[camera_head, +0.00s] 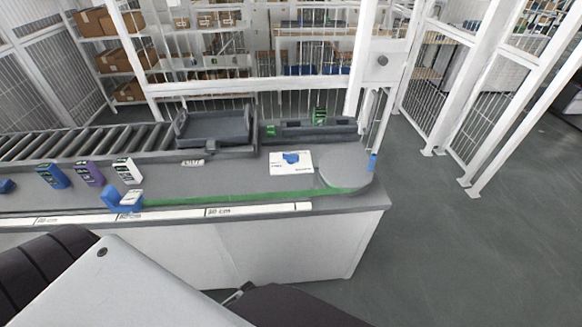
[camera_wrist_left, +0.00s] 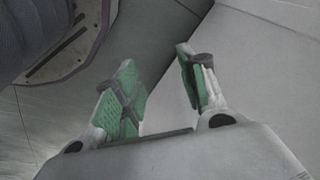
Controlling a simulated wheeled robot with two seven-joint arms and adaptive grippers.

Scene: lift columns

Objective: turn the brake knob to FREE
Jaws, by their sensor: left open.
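A blue knob (camera_head: 291,158) sits on a white plate (camera_head: 279,169) on the grey counter, toward its right end. I take it for the brake knob; its lettering is too small to read, so I cannot tell its setting. My left gripper (camera_wrist_left: 160,88) shows in the left wrist view with its two green-padded fingers apart and nothing between them. Grey floor and a pale panel lie beyond the fingers, and no knob shows there. In the head view the left gripper is not seen. My right gripper is in neither view.
The counter (camera_head: 240,180) carries a roller track (camera_head: 80,142), a dark tray (camera_head: 215,127), a green strip (camera_head: 230,199), a blue dispenser-like object (camera_head: 124,201) and several small boxes at left. A white post (camera_head: 359,75) rises behind. Floor (camera_head: 455,240) is clear at right.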

